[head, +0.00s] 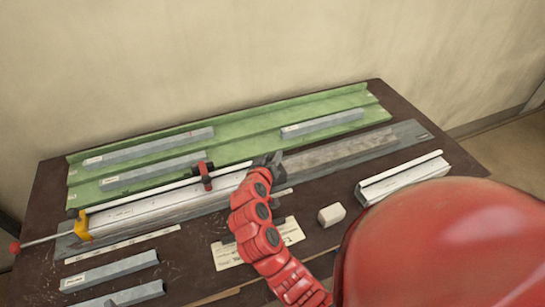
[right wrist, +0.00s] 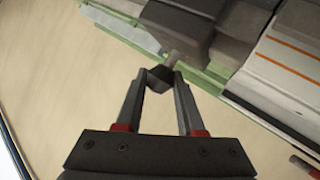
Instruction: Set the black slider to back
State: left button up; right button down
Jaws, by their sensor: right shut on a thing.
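The black slider (right wrist: 185,30) shows in the right wrist view as a dark block with a short stem and a small dark knob. My right gripper (right wrist: 160,78) is shut on that knob, with its fingertips on either side. In the head view my right gripper (head: 268,160) is at the long grey profile fixture (head: 340,150), near its middle, and largely hides the slider. My left gripper is not in view.
A red and black clamp (head: 203,175) sits on the rail to the left. A yellow piece (head: 82,226) and a red-knobbed rod (head: 30,243) are at the left end. Grey bars lie on the green tray (head: 240,130). A pale block (head: 331,214) and white profile (head: 402,176) lie at right.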

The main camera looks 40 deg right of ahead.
dwell(0.4)
jog(key=shift+s+d, duration=0.2)
jog(key=shift+d, duration=0.3)
jog(key=s+d+p, duration=0.2)
jog(key=d, duration=0.7)
jog(key=s+d+p, duration=0.2)
jog(key=d, duration=0.6)
jog(key=s+d+p, duration=0.2)
jog(key=d, duration=0.7)
jog(key=shift+s+d, duration=0.2)
jog(key=shift+d, duration=0.15)
jog(key=c, duration=0.5)
grip_release()
